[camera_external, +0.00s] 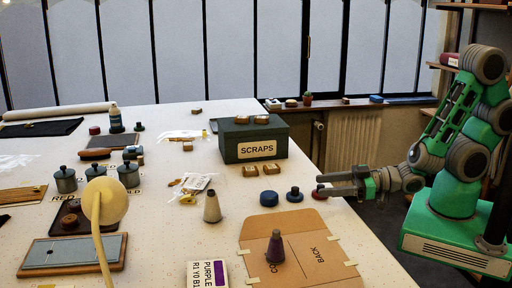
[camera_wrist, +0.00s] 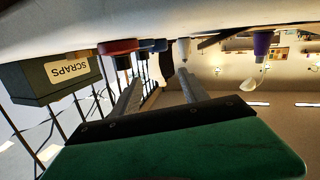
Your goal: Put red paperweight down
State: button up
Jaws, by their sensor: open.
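The red paperweight (camera_wrist: 117,47), a low round red disc with a dark knob, shows in the upside-down wrist view by the tip of the left-hand finger. Its base appears to rest on the white table. In the external view only a little of its red edge (camera_external: 319,187) shows, near my gripper's tips. My gripper (camera_external: 322,184) reaches in level from the right, low at the table's right edge. Its two fingers (camera_wrist: 160,88) stand apart in the wrist view with nothing held between them. Whether a finger touches the paperweight is unclear.
Blue-based pieces (camera_external: 269,198) (camera_external: 293,194) stand just left of my gripper. A green SCRAPS box (camera_external: 253,139) is behind them.

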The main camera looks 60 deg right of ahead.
jog(key=a, duration=0.2)
jog(key=a+g+b, duration=0.1)
jog(key=shift+s+a+f+h, duration=0.25)
jog(key=shift+f+h, duration=0.05)
notch_tip(320, 180, up, 5)
jog(key=s+m+t+h, duration=0.1)
jog(key=s+m+h, duration=0.15)
jog(key=m, duration=0.25)
jog(key=m+g+h, duration=0.1)
jog(key=m+h, duration=0.1)
jog(key=h, duration=0.3)
send_near(321, 185)
jog(key=shift+w+a+f, duration=0.25)
jog(key=shift+w+a, duration=0.1)
jog(key=shift+w, duration=0.15)
jog(key=shift+w+a+f, duration=0.2)
jog(key=shift+w+a, duration=0.2)
jog(key=shift+w, duration=0.15)
jog(key=shift+w+d+f, duration=0.5)
jog(key=shift+w+f, duration=0.15)
jog(key=shift+w, duration=0.25)
jog(key=x, duration=0.2)
jog(key=p+x, duration=0.1)
jog(key=x, duration=0.2)
jog(key=shift+d, duration=0.25)
jog(key=shift+w+a+f, duration=0.1)
jog(key=shift+w, duration=0.25)
jog(key=shift+c, duration=0.4)
jog(key=shift+s+f, duration=0.1)
grip_shut()
